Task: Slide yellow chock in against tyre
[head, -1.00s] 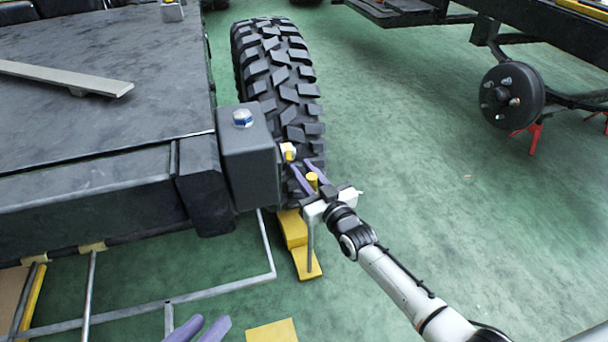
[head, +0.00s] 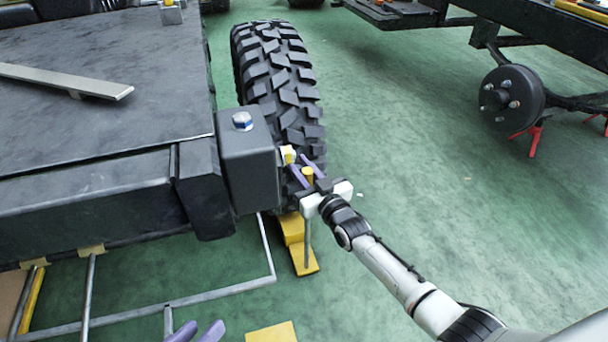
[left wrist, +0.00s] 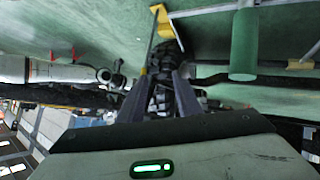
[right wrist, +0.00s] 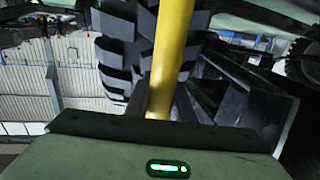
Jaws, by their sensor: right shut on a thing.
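The yellow chock (head: 301,263) lies on the green floor at the foot of the big black tyre (head: 275,75). A thin upright handle rises from it, with a yellow grip (right wrist: 172,55) at its top. My right gripper (head: 308,176) is shut on this yellow grip, close in front of the tread, which also shows behind it in the right wrist view. Whether the chock touches the tyre is hidden. My left gripper (head: 198,331) is low at the bottom edge, fingers apart and empty. The left wrist view also shows the chock (left wrist: 160,14).
A dark grey chassis box (head: 246,165) with a blue-topped bolt stands just left of the tyre. A grey floor frame (head: 210,294) lies left of the chock. A yellow block (head: 271,332) is at the bottom. Open green floor is on the right, before a wheel hub (head: 511,94).

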